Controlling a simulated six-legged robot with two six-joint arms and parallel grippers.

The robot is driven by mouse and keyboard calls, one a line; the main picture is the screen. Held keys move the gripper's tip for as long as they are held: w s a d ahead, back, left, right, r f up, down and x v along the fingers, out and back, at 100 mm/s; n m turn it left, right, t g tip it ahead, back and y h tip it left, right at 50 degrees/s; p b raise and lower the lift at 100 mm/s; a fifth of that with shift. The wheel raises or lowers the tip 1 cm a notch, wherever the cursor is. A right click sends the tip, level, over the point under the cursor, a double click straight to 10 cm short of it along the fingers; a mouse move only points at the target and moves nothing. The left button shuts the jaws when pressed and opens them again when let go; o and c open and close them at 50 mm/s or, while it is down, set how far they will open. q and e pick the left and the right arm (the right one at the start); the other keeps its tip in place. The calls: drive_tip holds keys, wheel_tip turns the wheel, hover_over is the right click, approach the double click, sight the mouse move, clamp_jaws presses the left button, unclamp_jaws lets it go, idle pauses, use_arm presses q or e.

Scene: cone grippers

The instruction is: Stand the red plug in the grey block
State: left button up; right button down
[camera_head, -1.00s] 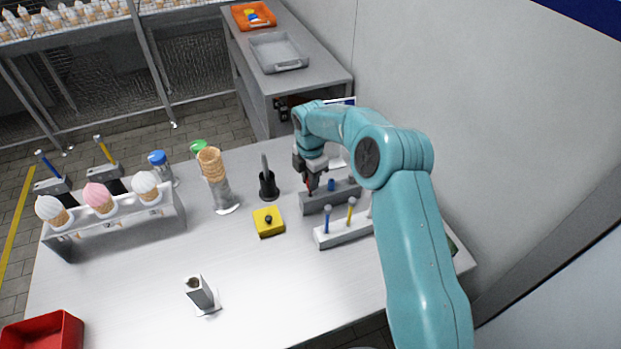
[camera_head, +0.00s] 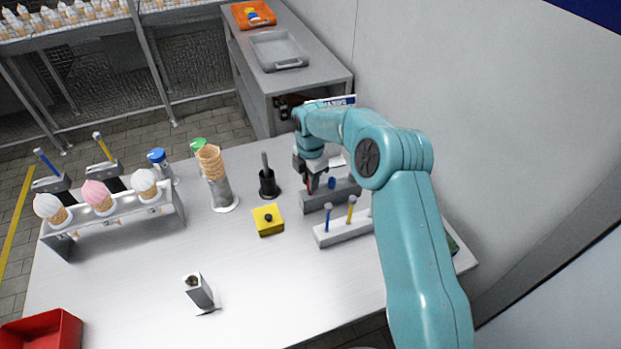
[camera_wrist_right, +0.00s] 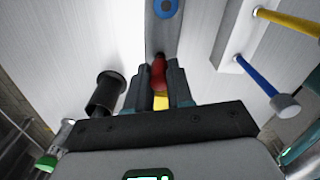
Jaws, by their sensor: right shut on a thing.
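The red plug (camera_wrist_right: 158,75) is between the two dark fingers of my right gripper (camera_wrist_right: 160,92), which are shut on it, in the right wrist view. In the head view my right gripper (camera_head: 312,182) points down at the left end of the grey block (camera_head: 318,202), with a sliver of the red plug (camera_head: 309,187) showing. The block also shows in the right wrist view (camera_wrist_right: 162,38). The plug's far end meets a dark spot on the block; I cannot tell whether it is inside a hole. A blue plug (camera_head: 332,183) stands in the same block. My left gripper is out of view.
A pale rack (camera_head: 342,234) with blue and yellow sticks stands in front of the block. To the left are a yellow box with a black knob (camera_head: 268,220) and a black cup (camera_head: 268,186). The front middle of the table is mostly clear.

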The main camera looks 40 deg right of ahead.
drive_tip(key=shift+f+b, duration=0.75)
drive_tip(key=shift+f, duration=0.4)
drive_tip(key=c, duration=0.9)
unclamp_jaws()
drive_tip(key=shift+r, duration=0.1)
wheel_tip(320, 180, up, 16)
drive_tip(key=shift+r+b, duration=0.1)
drive_tip(key=shift+b, duration=0.25)
